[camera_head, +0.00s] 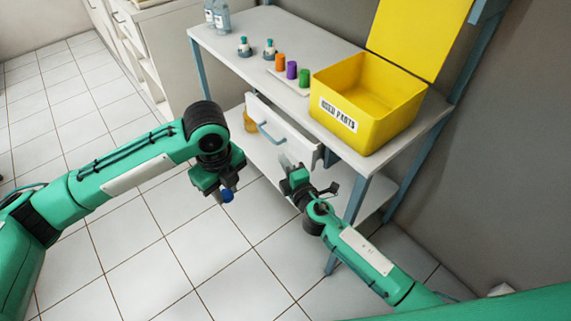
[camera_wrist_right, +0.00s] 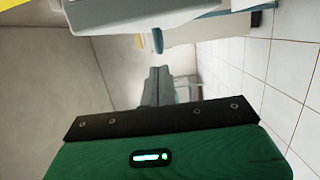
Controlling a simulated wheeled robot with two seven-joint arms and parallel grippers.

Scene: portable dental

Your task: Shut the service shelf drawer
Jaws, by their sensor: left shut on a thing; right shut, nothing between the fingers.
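The service shelf drawer (camera_head: 284,130) is white with a blue bar handle (camera_head: 270,133), under the tabletop. Its front seems to stand slightly out from the shelf; how far is hard to tell. My right gripper (camera_head: 290,167) is shut and empty, close to the right lower part of the drawer front; contact cannot be told. In the right wrist view, the shut fingers (camera_wrist_right: 157,88) point towards the shelf, and the blue handle (camera_wrist_right: 157,40) shows above them. My left gripper (camera_head: 226,190) is shut on a small blue thing (camera_head: 228,196), over the floor left of the drawer and apart from it.
The shelf's tabletop (camera_head: 235,58) holds a yellow bin (camera_head: 345,120) labelled "USED PARTS" with its lid up, orange, purple and green cylinders, small teal-topped items and clear bottles. A blue shelf leg (camera_head: 354,200) stands beside my right arm. The tiled floor in front is clear.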

